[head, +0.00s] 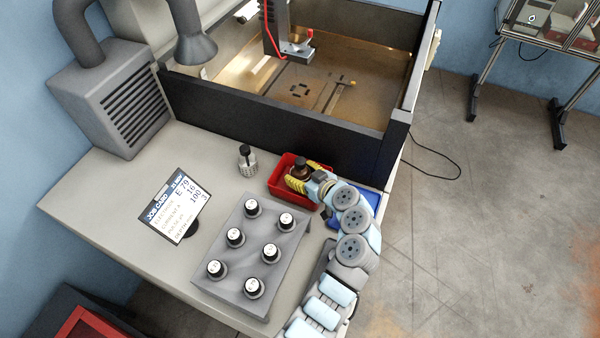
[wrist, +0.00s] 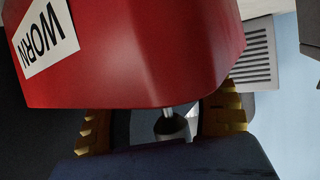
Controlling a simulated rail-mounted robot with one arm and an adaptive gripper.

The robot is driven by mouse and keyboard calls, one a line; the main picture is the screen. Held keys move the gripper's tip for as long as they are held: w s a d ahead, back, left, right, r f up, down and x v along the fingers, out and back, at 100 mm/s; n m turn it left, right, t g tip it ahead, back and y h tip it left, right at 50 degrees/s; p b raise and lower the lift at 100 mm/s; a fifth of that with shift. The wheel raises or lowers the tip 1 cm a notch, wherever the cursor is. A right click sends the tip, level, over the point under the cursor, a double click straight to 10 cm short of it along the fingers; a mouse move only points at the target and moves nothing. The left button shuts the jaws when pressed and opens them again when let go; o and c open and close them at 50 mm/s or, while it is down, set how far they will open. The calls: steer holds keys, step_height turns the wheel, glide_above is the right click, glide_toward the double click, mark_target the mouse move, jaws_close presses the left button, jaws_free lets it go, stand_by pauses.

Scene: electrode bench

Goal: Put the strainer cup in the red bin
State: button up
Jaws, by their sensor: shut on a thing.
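A pale, perforated cup-like piece with a black top (head: 247,162), the closest match to the strainer cup, stands upright on the bench left of the red bin. The red bin (head: 279,188) also shows in the wrist view (wrist: 150,60), its wall marked WORN. My gripper (head: 300,180) is over or in the red bin, its yellow fingers shut on a dark brown piece with a dark top (head: 301,167). In the wrist view the fingers stand on both sides of a dark shape with a metal stem (wrist: 170,124). The bin wall hides much of it.
A blue bin (head: 371,198) stands right of the red bin, partly behind my arm. A grey rack (head: 237,262) with several black-and-white-topped pieces is in front. A job card display (head: 172,205) stands left. A dark tank wall (head: 270,125) rises behind.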

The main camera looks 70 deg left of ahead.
steer(key=shift+f+b, duration=0.4)
steer(key=shift+b, duration=0.25)
steer(key=o, duration=1.3)
steer(key=shift+c, duration=0.2)
steer(key=shift+r, duration=0.15)
steer(key=shift+r+p, duration=0.55)
steer(key=shift+p, duration=0.6)
steer(key=shift+w+d, duration=0.15)
steer(key=shift+d, duration=0.1)
steer(key=b+v, duration=0.1)
steer(key=v, duration=1)
steer(key=shift+d+b, duration=0.25)
steer(key=shift+b, duration=0.05)
